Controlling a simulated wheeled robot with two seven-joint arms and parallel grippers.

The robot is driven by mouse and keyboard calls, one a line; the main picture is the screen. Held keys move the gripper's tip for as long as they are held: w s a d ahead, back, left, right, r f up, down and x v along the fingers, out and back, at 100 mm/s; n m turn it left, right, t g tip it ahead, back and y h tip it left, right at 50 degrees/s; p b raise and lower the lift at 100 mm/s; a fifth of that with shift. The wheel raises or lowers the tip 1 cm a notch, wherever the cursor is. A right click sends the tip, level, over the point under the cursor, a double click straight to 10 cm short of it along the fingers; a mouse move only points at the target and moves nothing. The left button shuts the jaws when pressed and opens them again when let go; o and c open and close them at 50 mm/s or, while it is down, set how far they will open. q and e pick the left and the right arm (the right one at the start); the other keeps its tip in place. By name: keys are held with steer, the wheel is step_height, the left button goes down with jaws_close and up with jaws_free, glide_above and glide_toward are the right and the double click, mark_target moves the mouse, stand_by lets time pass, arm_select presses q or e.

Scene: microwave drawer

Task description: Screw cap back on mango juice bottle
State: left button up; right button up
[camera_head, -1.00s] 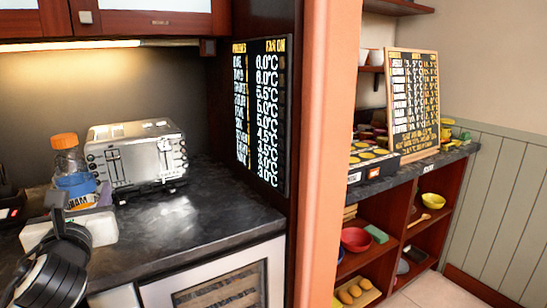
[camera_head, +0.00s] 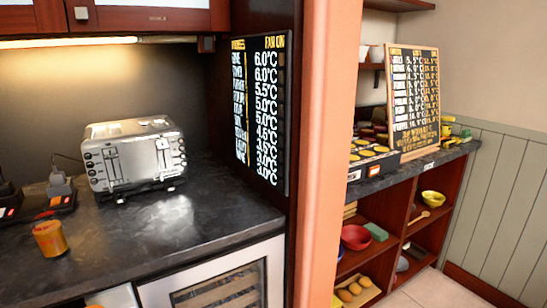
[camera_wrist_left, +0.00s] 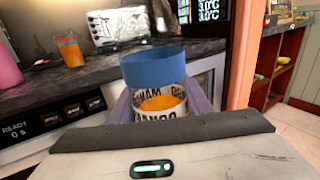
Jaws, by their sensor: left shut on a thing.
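The mango juice bottle (camera_wrist_left: 150,106) shows in the left wrist view, with a white band lettered "MANGO" and orange showing inside. A broad blue ring-shaped part (camera_wrist_left: 152,67) stands above the band, with a pale see-through strip between. I cannot tell whether this blue part is the cap or how it is seated. My left gripper (camera_wrist_left: 159,108) is shut on the bottle, one finger on each side, and holds it in front of the counter. Neither gripper nor the bottle shows in the head view. My right gripper is not in view.
An orange jar (camera_head: 50,238) stands on the dark counter (camera_head: 150,238) at the left. A silver toaster (camera_head: 135,158) stands behind. A pink object (camera_wrist_left: 8,68) is at the wrist view's left edge. A menu board (camera_head: 260,110) hangs beside the orange pillar (camera_head: 320,160). The counter before the toaster is clear.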

arm_select(q)
steer(key=shift+s+d+f+m+h, duration=0.15)
steer(key=shift+s+d+f+h, duration=0.2)
steer(key=shift+s, duration=0.3)
steer(key=shift+s+d+m+h, duration=0.15)
steer(key=shift+s+d, duration=0.3)
steer(key=shift+s, duration=0.2)
steer(key=shift+w, duration=0.1)
steer(key=w+d+m+g+h, duration=0.2)
steer(key=d+m+h, duration=0.2)
steer(key=d, duration=0.3)
steer(key=w+d+m+g+h, duration=0.1)
steer(key=d+m+g+h, duration=0.1)
steer(key=d+m+h, duration=0.2)
steer(key=d+r+h, duration=0.1)
steer(key=d+h, duration=0.2)
steer(key=d, duration=0.1)
steer(key=shift+w+h, duration=0.3)
steer(key=shift+w, duration=0.1)
